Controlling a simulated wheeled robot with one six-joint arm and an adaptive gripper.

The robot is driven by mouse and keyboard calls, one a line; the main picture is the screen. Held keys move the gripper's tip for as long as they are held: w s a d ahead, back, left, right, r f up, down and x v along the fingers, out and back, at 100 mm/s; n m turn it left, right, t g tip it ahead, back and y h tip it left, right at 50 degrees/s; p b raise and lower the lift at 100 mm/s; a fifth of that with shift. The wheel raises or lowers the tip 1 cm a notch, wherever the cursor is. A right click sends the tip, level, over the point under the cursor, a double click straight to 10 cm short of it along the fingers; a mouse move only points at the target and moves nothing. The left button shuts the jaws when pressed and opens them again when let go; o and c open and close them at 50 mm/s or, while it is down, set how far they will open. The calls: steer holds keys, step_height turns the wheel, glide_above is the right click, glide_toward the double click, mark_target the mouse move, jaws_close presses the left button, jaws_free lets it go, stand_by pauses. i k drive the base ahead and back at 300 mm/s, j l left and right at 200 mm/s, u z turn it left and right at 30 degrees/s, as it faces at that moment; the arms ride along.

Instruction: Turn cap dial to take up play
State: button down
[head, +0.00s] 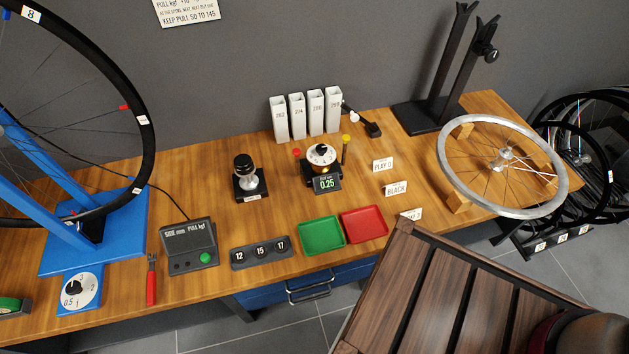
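The cap dial (321,154) is a white disc with marks and a black knob on top. It sits on a copper-coloured body on a dark stand on the wooden bench. A small display (327,183) at its front reads 0.25 in green. A red-topped pin and a yellow-topped pin stand beside it, left and right. A white card reading PLAY 0 (383,165) stands to its right, with a BLACK card (396,189) nearer. My gripper is not in view, so I cannot see what it holds.
White labelled boxes (298,117) stand behind the dial. A black-and-silver hub piece (246,177) stands left. Green (322,235) and red (364,223) trays lie in front. A wheel (500,165) lies right. A slatted wooden surface (440,295) fills the lower right.

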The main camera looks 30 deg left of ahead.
mark_target(321, 148)
steer(key=u, duration=1.35)
